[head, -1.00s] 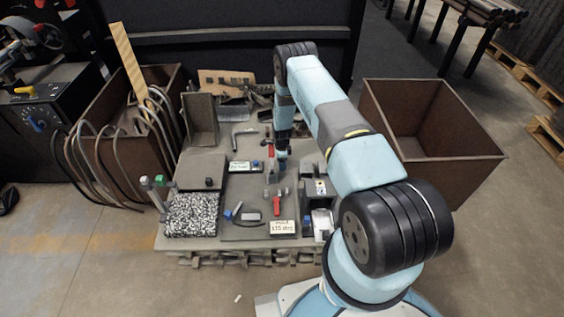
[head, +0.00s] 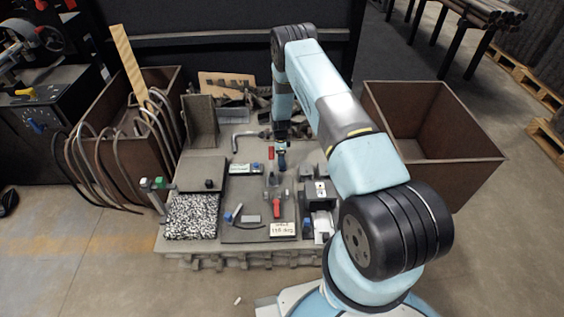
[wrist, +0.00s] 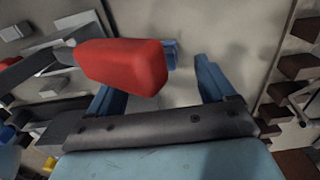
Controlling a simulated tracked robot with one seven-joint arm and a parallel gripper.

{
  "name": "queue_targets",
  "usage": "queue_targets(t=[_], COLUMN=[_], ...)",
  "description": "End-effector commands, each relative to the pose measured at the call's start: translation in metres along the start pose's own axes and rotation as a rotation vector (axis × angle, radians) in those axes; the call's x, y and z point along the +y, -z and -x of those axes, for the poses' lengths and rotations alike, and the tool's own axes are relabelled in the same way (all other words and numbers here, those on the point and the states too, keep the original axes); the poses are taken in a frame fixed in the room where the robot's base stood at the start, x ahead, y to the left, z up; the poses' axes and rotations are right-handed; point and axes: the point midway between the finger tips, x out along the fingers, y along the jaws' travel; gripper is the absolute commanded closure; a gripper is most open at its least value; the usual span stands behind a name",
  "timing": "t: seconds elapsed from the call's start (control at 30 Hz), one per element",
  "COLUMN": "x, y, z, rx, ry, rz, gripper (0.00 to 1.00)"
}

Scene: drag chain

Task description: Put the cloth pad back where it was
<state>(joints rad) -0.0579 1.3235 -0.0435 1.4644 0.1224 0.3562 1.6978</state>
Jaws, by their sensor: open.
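No thing is clearly a cloth pad. A black-and-white speckled pad (head: 191,217) lies flat at the table's front left. A plain grey flat piece (head: 201,172) lies behind it with a small dark knob on top; I cannot tell if either is cloth. My gripper (head: 281,162) hangs over the middle of the table, right of both. In the wrist view my gripper (wrist: 168,85) has its blue fingers apart. A red block-like handle (wrist: 122,66) covers part of the left finger; nothing is seen held. The fingertips are small and partly hidden in the head view.
A sign (head: 283,229) and a red-handled tool (head: 277,208) are on the table's front middle. Dark fixtures (head: 318,195) stand at the right. An upright grey holder (head: 200,122) is at the back left. An open brown bin (head: 435,125) stands right of the table.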

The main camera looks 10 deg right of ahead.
Motion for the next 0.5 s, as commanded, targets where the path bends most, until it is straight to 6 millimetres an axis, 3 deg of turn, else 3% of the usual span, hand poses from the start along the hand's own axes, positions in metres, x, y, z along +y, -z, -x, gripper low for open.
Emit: queue_targets(t=[0.3, 0.5], x=[0.0, 0.0], y=[0.0, 0.0], z=[0.054, 0.073], rx=[0.0, 0.001], ry=[0.001, 0.0], rz=[0.0, 0.0], gripper=[0.17, 0.17])
